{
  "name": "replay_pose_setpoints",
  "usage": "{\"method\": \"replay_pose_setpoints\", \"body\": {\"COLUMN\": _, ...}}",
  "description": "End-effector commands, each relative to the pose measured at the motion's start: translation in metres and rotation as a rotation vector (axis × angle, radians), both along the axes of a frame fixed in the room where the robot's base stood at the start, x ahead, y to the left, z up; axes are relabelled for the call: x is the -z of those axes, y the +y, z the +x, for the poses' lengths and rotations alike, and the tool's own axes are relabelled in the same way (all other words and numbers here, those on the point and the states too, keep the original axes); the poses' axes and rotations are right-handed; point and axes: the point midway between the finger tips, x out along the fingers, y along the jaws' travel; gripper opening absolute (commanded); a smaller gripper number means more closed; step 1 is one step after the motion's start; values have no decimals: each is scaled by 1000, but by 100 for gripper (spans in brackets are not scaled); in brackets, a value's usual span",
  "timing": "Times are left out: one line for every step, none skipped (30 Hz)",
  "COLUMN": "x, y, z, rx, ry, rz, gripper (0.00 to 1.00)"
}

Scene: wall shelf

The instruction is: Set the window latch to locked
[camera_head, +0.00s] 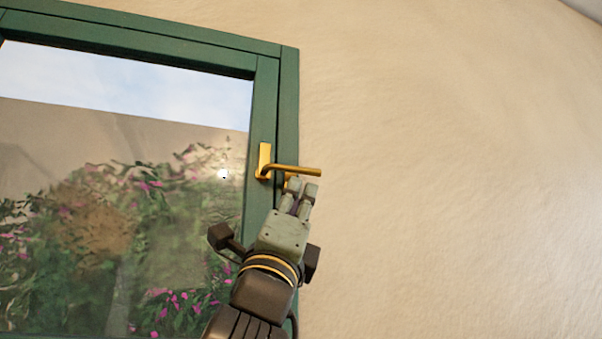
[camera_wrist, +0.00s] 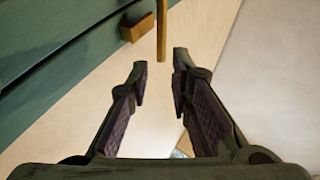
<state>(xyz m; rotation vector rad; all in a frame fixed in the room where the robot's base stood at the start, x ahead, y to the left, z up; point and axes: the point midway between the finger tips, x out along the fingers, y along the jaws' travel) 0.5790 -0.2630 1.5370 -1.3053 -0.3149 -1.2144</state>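The window latch is a brass handle on a brass plate (camera_head: 264,161), fixed to the right side of the green window frame. Its lever (camera_head: 300,170) points right, roughly level, past the frame edge over the wall. The lever (camera_wrist: 162,30) also shows upright in the wrist view, its end close to the fingertips. My gripper (camera_head: 303,187) is just below the lever in the head view. In the wrist view my gripper (camera_wrist: 160,62) has its fingers apart with nothing gripped. Whether a finger touches the lever, I cannot tell.
The green window frame (camera_head: 289,110) surrounds a glass pane (camera_head: 120,150) with flowering plants behind it. A small brass piece (camera_wrist: 138,27) sits near the lever. The plain beige wall (camera_head: 440,180) to the right is clear.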

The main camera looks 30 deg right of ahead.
Motion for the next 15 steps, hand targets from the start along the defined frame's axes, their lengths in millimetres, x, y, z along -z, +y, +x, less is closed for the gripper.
{"method": "replay_pose_setpoints", "body": {"x": -11, "y": -5, "z": 3, "rx": 2, "ry": 1, "rz": 0, "gripper": 20}}
{"method": "replay_pose_setpoints", "body": {"x": -16, "y": -8, "z": 5, "rx": 3, "ry": 1, "rz": 0, "gripper": 20}}
{"method": "replay_pose_setpoints", "body": {"x": -22, "y": -11, "z": 9, "rx": 3, "ry": 2, "rz": 0, "gripper": 20}}
{"method": "replay_pose_setpoints", "body": {"x": -27, "y": -14, "z": 12, "rx": 3, "ry": 3, "rz": 0, "gripper": 20}}
{"method": "replay_pose_setpoints", "body": {"x": -32, "y": -17, "z": 14, "rx": 4, "ry": 3, "rz": -1, "gripper": 20}}
{"method": "replay_pose_setpoints", "body": {"x": -38, "y": -21, "z": 17, "rx": 3, "ry": 3, "rz": -1, "gripper": 20}}
{"method": "replay_pose_setpoints", "body": {"x": -42, "y": -24, "z": 20, "rx": 2, "ry": 3, "rz": 0, "gripper": 20}}
{"method": "replay_pose_setpoints", "body": {"x": -46, "y": -26, "z": 22, "rx": 2, "ry": 2, "rz": -1, "gripper": 20}}
{"method": "replay_pose_setpoints", "body": {"x": -52, "y": -30, "z": 25, "rx": 3, "ry": 3, "rz": -1, "gripper": 20}}
{"method": "replay_pose_setpoints", "body": {"x": -55, "y": -32, "z": 27, "rx": 2, "ry": 2, "rz": -2, "gripper": 20}}
{"method": "replay_pose_setpoints", "body": {"x": -58, "y": -34, "z": 29, "rx": 1, "ry": 2, "rz": -1, "gripper": 20}}
{"method": "replay_pose_setpoints", "body": {"x": -62, "y": -37, "z": 31, "rx": 1, "ry": 2, "rz": -1, "gripper": 20}}
{"method": "replay_pose_setpoints", "body": {"x": -65, "y": -39, "z": 32, "rx": 2, "ry": 2, "rz": -2, "gripper": 20}}
{"method": "replay_pose_setpoints", "body": {"x": -67, "y": -40, "z": 33, "rx": 2, "ry": 2, "rz": -2, "gripper": 20}}
{"method": "replay_pose_setpoints", "body": {"x": -69, "y": -42, "z": 35, "rx": 2, "ry": 2, "rz": -2, "gripper": 20}}
